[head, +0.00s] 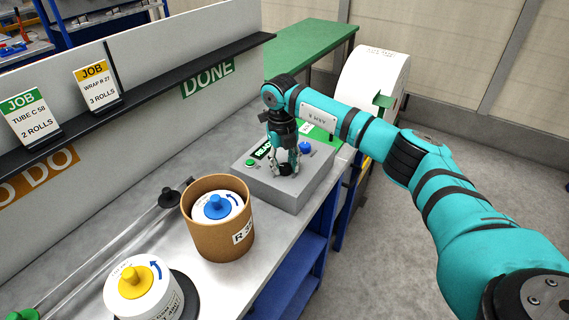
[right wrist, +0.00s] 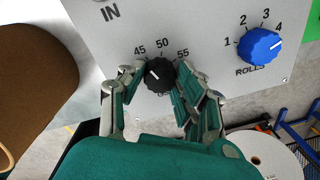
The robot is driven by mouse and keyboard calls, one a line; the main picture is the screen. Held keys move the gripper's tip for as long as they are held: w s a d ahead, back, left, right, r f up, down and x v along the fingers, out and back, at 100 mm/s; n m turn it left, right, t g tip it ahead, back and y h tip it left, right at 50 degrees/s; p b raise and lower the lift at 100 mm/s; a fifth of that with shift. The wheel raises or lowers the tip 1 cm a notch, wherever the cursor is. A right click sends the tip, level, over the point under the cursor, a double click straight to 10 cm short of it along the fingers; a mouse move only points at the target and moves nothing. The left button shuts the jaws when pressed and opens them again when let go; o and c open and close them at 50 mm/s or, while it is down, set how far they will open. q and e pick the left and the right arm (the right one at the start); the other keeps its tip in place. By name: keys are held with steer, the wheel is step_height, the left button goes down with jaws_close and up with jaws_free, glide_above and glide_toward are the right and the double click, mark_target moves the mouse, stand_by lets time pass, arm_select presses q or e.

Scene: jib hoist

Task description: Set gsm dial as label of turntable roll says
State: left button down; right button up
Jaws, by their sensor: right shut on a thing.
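The control box (head: 290,188) stands on the bench with a grey sloping face. My right gripper (head: 284,168) points down over it. In the right wrist view its fingers (right wrist: 160,82) are shut on the black gsm dial (right wrist: 159,74), with 45, 50 and 55 printed around it. The dial's pale pointer mark is too small to read surely. The turntable roll (head: 136,300) is white with a yellow knob and a blue arrow, on a dark round turntable (head: 190,297). Its side label is partly visible, too small to read. My left gripper is not in view.
A blue ROLLS knob (right wrist: 260,46), numbered 1 to 4, is right of the dial. A brown tube (head: 205,240) holding a blue-knobbed roll (head: 205,208) stands between the turntable and box. Job cards (head: 98,85) stand on the black shelf. A green button (head: 250,162) is on the box.

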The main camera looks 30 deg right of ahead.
mark_target(282, 167)
steer(key=o, duration=1.2)
steer(key=shift+c, duration=0.2)
step_height(282, 167, up, 12)
steer(key=shift+a, duration=0.3)
